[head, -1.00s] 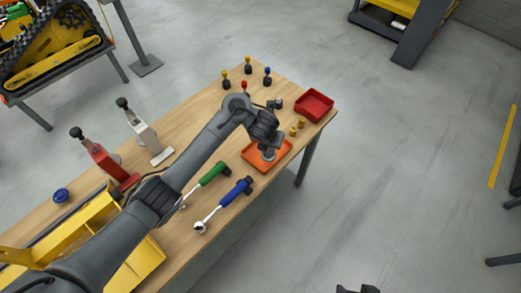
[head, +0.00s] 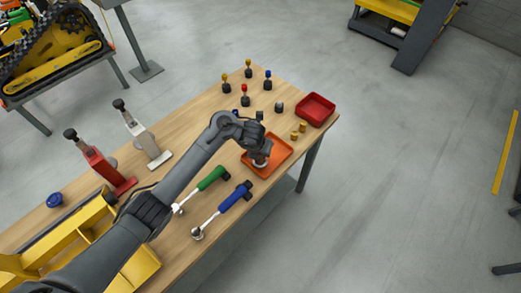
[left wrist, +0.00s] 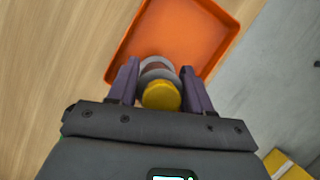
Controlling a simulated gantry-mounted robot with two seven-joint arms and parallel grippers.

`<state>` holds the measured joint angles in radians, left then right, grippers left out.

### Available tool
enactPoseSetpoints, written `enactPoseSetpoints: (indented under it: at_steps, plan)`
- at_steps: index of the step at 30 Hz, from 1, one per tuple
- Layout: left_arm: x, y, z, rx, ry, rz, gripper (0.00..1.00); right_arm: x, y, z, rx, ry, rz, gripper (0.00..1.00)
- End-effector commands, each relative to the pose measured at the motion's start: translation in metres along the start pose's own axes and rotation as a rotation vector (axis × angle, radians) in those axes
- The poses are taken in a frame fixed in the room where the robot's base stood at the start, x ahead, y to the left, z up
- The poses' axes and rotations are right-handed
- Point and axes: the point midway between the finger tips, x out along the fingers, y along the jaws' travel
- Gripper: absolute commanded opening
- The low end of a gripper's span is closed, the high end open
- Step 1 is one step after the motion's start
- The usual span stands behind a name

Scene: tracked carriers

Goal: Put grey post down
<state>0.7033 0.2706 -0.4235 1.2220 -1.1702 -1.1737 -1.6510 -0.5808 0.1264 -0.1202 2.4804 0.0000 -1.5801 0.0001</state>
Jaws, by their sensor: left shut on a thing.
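My left gripper (head: 262,161) is over the left part of the orange tray (head: 283,150). In the left wrist view its two fingers are closed on a piece with a yellow end (left wrist: 162,97) and a grey rounded part (left wrist: 157,66), apparently the grey post. The orange tray (left wrist: 190,25) lies just beyond the fingers there. In the head view a grey round part of the held piece shows low at the fingers, within the tray's outline. I cannot tell whether it touches the tray floor. My right gripper is not in view.
A red tray (head: 316,110) and two small brass-coloured pieces (head: 298,133) are beyond the orange tray. Several colour-topped pegs (head: 244,97) stand at the back. A green-handled tool (head: 212,178) and a blue-handled tool (head: 236,196) lie nearer. The table edge is close right.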

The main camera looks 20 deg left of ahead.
Motion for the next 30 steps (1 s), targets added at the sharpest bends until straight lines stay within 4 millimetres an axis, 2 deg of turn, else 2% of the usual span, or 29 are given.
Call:
enactPoseSetpoints:
  at_steps: [8,9,13,23,26,30]
  plan:
    - [0.002,0.000,0.000,0.000,-0.003,0.000,0.00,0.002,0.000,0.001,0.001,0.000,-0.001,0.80]
    - [0.002,0.000,-0.001,0.000,0.000,0.001,0.54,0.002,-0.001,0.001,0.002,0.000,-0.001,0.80]
    - [0.002,0.000,-0.001,0.000,0.000,0.000,0.74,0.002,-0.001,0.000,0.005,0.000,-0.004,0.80]
    - [0.000,0.000,0.000,0.000,0.000,0.000,0.75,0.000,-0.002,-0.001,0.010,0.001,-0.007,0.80]
    - [-0.005,0.000,0.001,0.001,0.000,-0.001,0.75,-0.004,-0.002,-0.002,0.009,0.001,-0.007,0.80]
    - [-0.024,0.000,0.002,0.000,-0.002,-0.001,0.75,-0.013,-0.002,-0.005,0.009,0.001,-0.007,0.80]
